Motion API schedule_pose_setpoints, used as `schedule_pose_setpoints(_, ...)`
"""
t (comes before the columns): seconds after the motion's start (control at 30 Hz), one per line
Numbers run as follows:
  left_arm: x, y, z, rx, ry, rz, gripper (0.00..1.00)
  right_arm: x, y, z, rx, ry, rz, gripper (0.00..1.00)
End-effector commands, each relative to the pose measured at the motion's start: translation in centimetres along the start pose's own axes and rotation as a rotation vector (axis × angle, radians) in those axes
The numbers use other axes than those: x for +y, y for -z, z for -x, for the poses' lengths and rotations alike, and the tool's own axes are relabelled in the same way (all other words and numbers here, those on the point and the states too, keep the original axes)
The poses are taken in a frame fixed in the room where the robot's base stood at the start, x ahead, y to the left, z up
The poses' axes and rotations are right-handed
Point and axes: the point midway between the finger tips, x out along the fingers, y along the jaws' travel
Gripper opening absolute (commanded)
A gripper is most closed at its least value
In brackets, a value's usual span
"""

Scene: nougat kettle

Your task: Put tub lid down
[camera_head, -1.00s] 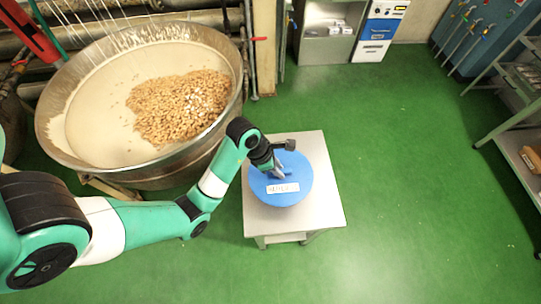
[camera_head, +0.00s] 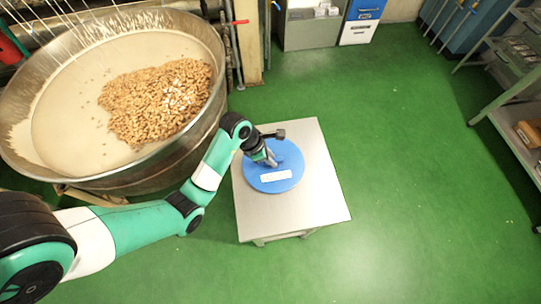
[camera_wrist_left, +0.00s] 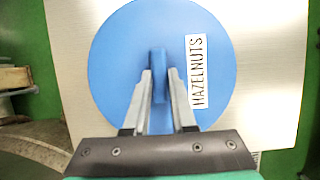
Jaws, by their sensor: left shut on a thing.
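The blue round tub lid (camera_head: 287,178) has a white label and lies level on or just above the small steel table (camera_head: 308,205). Any gap under it cannot be told. In the left wrist view the lid (camera_wrist_left: 115,62) shows a HAZELNUTS label and a raised blue handle (camera_wrist_left: 158,62) in the middle. My left gripper (camera_head: 271,160) is over the lid, with its two fingers (camera_wrist_left: 160,85) shut on that handle from either side. No tub shows separately from the lid. My right gripper is not in view.
A large steel kettle (camera_head: 195,125) with pale mass and nuts stands left of the table, close to my left arm. A shelf rack (camera_head: 512,118) stands at the right. Cabinets (camera_head: 310,32) stand at the back. The green floor (camera_head: 410,170) between is clear.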

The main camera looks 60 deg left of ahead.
Motion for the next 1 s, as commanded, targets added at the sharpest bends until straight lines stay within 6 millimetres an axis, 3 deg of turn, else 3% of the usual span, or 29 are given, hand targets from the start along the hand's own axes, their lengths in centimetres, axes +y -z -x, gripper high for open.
schedule_pose_setpoints(0.17,0.0,0.2,-0.4,0.0,0.0,0.0,0.0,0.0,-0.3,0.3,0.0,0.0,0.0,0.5)
schedule_pose_setpoints(0.2,0.0,0.1,-0.3,0.0,0.0,0.0,0.29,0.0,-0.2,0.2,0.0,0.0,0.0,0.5)
schedule_pose_setpoints(0.33,0.0,0.1,-0.2,0.0,0.0,0.001,0.53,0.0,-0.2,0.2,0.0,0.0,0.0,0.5)
schedule_pose_setpoints(0.73,0.0,-0.1,0.7,-0.001,-0.001,0.001,0.54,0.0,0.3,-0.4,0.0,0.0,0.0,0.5)
schedule_pose_setpoints(1.0,0.1,-0.3,7.0,-0.002,-0.003,0.002,0.54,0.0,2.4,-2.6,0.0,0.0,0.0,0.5)
